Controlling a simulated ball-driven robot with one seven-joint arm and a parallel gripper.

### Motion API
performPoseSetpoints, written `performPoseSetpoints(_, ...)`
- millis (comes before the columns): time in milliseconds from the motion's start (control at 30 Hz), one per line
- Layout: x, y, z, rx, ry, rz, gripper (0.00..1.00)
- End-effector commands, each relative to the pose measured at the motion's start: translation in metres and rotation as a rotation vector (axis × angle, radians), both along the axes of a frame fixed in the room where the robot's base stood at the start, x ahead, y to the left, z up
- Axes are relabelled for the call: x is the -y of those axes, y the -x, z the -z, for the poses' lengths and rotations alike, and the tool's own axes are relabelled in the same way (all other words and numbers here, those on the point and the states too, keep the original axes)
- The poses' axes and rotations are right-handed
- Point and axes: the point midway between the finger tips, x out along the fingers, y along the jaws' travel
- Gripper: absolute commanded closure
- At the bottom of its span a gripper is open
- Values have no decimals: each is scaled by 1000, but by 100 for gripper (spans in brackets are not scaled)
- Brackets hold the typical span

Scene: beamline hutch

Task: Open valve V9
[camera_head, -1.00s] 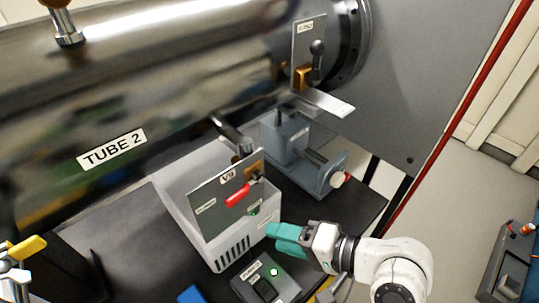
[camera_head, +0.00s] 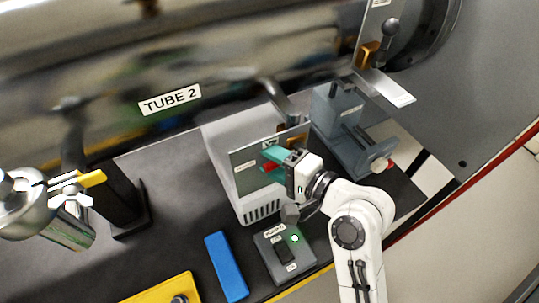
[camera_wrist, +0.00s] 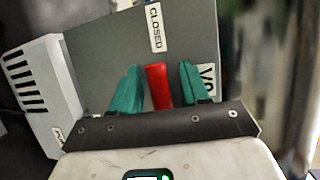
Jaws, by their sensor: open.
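The valve V9 panel is a grey plate (camera_head: 243,165) on the front of a white vented box, below the tube. Its red lever handle (camera_wrist: 158,86) sits between my two teal fingers in the wrist view, with a gap visible on each side. A "CLOSED" label (camera_wrist: 155,27) is beyond the lever's end, and part of the V9 label (camera_wrist: 207,80) shows beside the right finger. My gripper (camera_head: 275,158) is open around the lever in the head view, where the fingers hide most of it. The valve's pivot is hidden in the wrist view.
The large tube (camera_head: 215,60) labelled TUBE 2 runs above the box. A blue-grey vice-like fixture (camera_head: 350,145) stands to the right. A switch box with a green light (camera_head: 275,262), a blue bar (camera_head: 226,266) and a yellow tray (camera_head: 150,293) lie in front.

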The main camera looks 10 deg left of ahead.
Motion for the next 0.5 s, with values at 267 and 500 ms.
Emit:
performPoseSetpoints(267, -3, -2, 1, 0, 2, 1, 55)
performPoseSetpoints(500, -3, -2, 1, 0, 2, 1, 71)
